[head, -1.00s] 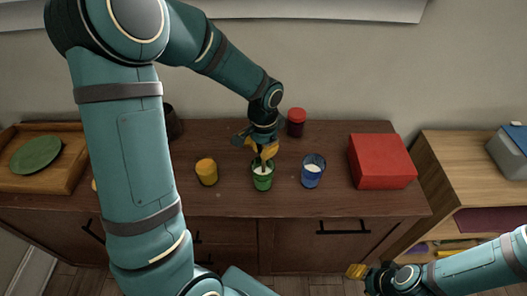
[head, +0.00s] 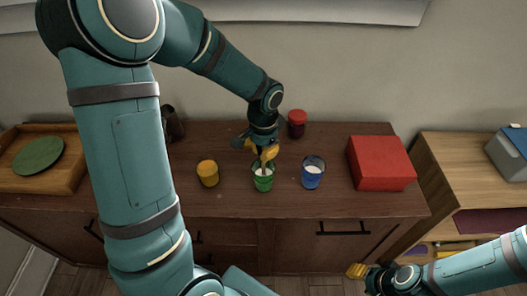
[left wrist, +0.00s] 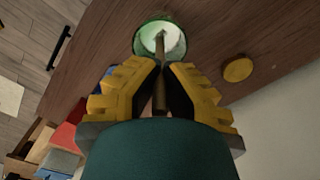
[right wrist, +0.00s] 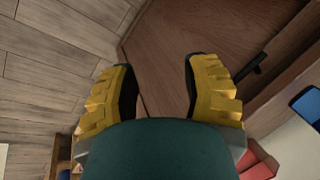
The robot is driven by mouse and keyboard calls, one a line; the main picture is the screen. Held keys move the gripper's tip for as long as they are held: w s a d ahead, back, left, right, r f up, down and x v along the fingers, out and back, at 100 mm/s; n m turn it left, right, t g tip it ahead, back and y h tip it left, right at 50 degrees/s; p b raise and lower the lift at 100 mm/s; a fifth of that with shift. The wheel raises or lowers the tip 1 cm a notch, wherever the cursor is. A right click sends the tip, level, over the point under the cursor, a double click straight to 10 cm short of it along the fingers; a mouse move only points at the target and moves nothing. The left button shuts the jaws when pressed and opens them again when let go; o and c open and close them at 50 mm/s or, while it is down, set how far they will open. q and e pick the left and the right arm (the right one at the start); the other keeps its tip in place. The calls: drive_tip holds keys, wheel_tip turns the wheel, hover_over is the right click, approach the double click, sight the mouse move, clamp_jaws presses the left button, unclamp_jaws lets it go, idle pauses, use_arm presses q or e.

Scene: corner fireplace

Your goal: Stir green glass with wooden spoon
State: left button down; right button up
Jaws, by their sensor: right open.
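The green glass (head: 263,182) stands upright on the brown cabinet top, with white contents inside. In the left wrist view the green glass (left wrist: 141,41) is just beyond my fingertips. The wooden spoon (left wrist: 160,47) is between my left fingers, and its far end reaches into the glass. My left gripper (head: 263,153) points down above the glass and is shut on the spoon. Most of the spoon is hidden by the fingers in the head view. My right gripper (head: 357,270) is open and empty, low in front of the cabinet; it also shows in the right wrist view (right wrist: 160,75).
A yellow cup (head: 207,173) stands left of the green glass and a blue glass (head: 312,174) right of it. A red-lidded jar (head: 297,122) is behind. A red box (head: 381,163) is farther right. A wooden tray (head: 72,181) with a green plate (head: 38,155) is far left.

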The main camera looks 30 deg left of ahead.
use_arm(q)
drive_tip(key=shift+r+p, duration=3.1)
drive_tip(key=shift+r, duration=1.15)
use_arm(e)
wheel_tip(320, 180, up, 7)
drive_tip(key=w, duration=0.2)
drive_tip(key=shift+d+f+t, duration=0.15)
drive_tip(key=shift+d+t, duration=0.05)
drive_tip(key=shift+t, duration=0.1)
use_arm(q)
wheel_tip(320, 180, up, 5)
drive_tip(key=p, duration=0.4)
use_arm(e)
wheel_tip(320, 180, up, 4)
drive_tip(key=shift+s+f, duration=0.1)
use_arm(q)
drive_tip(key=shift+f, duration=0.1)
